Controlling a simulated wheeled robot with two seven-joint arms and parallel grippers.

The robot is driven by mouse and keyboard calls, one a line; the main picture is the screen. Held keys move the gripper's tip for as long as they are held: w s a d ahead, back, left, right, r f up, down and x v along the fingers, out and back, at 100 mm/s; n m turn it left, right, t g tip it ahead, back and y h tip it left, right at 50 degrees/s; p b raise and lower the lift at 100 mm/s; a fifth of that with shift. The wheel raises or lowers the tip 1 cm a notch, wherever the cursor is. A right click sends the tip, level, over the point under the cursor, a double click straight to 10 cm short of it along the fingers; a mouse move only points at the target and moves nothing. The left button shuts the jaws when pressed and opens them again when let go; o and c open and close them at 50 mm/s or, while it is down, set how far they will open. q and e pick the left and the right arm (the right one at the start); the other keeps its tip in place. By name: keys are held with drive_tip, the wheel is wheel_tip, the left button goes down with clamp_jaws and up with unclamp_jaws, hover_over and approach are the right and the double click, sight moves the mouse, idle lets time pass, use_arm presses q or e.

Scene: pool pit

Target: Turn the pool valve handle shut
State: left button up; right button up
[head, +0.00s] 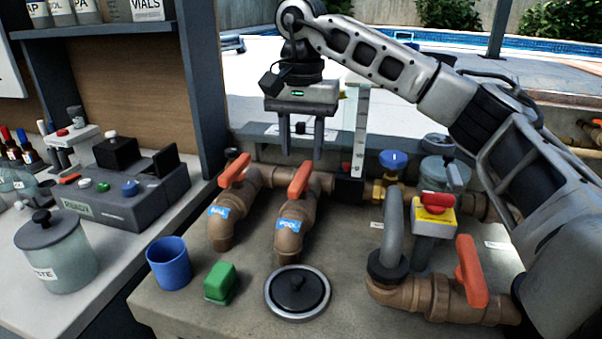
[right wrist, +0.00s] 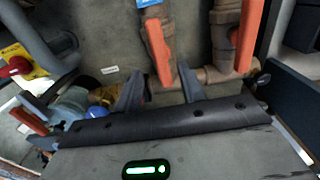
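The pool valve is a brown pipe elbow with a blue label (head: 289,224) that seems to read POOL. Its orange handle (head: 301,180) stands on top, slanting up. My right gripper (head: 302,146) is open and empty, pointing down above and just behind this handle. In the right wrist view the handle (right wrist: 159,52) runs toward the gap between the two spread fingers (right wrist: 160,90), with no clear contact. My left gripper is not in view.
A similar valve with an orange handle (head: 234,170) stands to the left. At right are a yellow-red switch box (head: 434,215), a grey hose (head: 393,228) and another orange handle (head: 470,271). A blue cup (head: 169,264) and green block (head: 220,282) stand in front.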

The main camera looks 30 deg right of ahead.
sight(301, 173)
drive_tip(key=shift+f, duration=2.4)
clamp_jaws()
